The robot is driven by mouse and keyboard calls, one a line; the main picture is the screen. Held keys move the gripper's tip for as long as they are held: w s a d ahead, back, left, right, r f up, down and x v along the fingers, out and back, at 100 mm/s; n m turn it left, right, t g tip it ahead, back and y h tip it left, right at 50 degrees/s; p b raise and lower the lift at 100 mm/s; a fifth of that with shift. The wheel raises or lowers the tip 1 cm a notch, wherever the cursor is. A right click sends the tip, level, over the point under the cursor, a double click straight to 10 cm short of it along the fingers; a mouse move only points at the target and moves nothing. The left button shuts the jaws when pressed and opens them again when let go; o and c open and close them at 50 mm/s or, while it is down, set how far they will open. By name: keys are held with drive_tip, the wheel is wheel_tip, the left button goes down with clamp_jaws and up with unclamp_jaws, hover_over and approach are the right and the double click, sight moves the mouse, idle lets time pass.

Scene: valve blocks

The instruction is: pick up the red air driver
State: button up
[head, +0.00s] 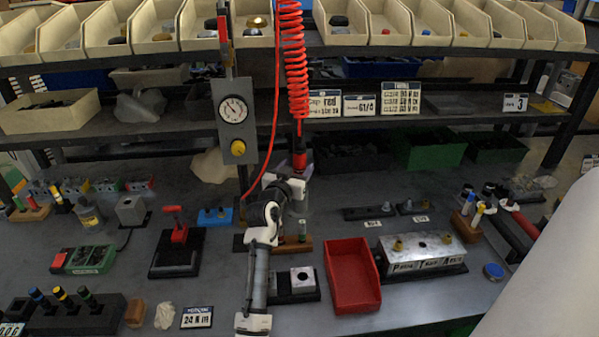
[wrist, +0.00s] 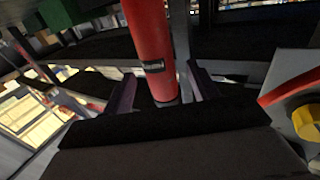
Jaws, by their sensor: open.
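The red air driver (head: 299,160) hangs upright at the end of the coiled red hose, above the middle of the bench. In the wrist view its red cylindrical body (wrist: 148,40), with a small dark label, runs down between the two fingers. My gripper (wrist: 163,92) is open, with one finger on each side of the driver. Gaps show beside the body, so it is not clasped. In the head view my wrist and arm cover the fingertips and the driver's lower part.
A pressure gauge panel (head: 235,118) with a yellow knob hangs left of the driver; the knob (wrist: 308,122) shows close at right in the wrist view. A shelf (head: 450,110) lies behind. A red tray (head: 351,275) and a valve block (head: 420,253) stand on the bench.

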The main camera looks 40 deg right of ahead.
drive_tip(key=shift+x, duration=1.55)
drive_tip(key=c, duration=1.2)
drive_tip(key=shift+r, duration=0.1)
clamp_jaws()
drive_tip(key=shift+r, duration=0.1)
